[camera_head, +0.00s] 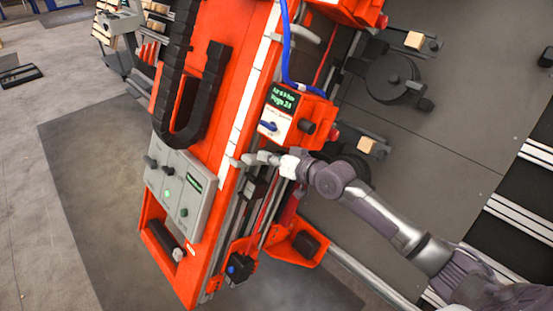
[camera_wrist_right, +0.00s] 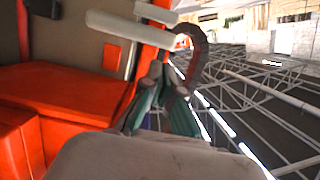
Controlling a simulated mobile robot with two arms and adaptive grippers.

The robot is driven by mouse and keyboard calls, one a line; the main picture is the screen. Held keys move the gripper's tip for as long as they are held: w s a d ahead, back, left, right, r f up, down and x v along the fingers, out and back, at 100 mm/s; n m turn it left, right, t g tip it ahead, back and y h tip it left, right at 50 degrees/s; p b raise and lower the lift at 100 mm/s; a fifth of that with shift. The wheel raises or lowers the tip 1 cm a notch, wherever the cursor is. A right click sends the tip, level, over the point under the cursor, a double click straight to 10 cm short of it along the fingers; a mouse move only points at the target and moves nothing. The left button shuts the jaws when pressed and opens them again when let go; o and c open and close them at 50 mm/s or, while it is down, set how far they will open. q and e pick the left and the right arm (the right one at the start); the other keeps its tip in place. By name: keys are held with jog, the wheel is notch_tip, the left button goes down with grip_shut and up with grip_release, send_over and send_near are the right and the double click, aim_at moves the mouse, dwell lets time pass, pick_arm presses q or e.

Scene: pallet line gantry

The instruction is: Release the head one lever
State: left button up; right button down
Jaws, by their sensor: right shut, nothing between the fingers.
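The orange head unit (camera_head: 292,117) has a small green-lettered display and a white panel with a blue knob. A pale grey bar (camera_head: 240,162), which looks like the lever, sticks out just below and left of it. Pale bars also show at the top of the right wrist view (camera_wrist_right: 115,26). My right gripper (camera_head: 268,158) is at the bar's right end in the head view; I cannot tell whether they touch. Its dark fingers (camera_wrist_right: 160,92) are closed with nothing between them, below the pale bars in the wrist view. My left gripper is out of view.
A grey control box (camera_head: 179,190) with green lights sits on the orange gantry beam at left. A black cable chain (camera_head: 184,100) lies above it. A blue hose (camera_head: 287,50) runs down to the head unit. Wheels and wooden blocks stand at right, with open floor around them.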

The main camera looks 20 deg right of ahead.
aim_at(252, 162)
jog(key=x, duration=0.4)
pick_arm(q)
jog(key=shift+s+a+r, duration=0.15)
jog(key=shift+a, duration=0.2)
pick_arm(e)
jog(key=shift+s+a+f+n, duration=0.1)
jog(key=shift+a+f+n, duration=0.1)
jog(key=shift+f+n, duration=0.15)
jog(key=shift+a+f+n, duration=0.15)
jog(key=shift+a+n, duration=0.05)
jog(key=shift+n, duration=0.15)
jog(key=shift+s+a+f+n+h+p, duration=0.25)
jog(key=shift+a+f+n+h+p, duration=0.25)
jog(key=shift+n+h+p, duration=0.25)
jog(key=shift+s+a+f+n+t+h+p, duration=0.15)
jog(key=shift+f+n+p, duration=0.1)
jog(key=shift+f+n, duration=0.25)
jog(key=shift+w+a+f+n+t+h+p, duration=0.1)
jog(key=shift+f+n+t+p, duration=0.1)
jog(key=shift+f+n, duration=0.25)
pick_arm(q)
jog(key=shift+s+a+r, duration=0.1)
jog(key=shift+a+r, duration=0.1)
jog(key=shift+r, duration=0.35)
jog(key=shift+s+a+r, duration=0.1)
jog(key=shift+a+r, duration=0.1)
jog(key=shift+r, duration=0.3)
pick_arm(e)
jog(key=shift+s+a+f, duration=0.1)
jog(key=shift+f, duration=0.25)
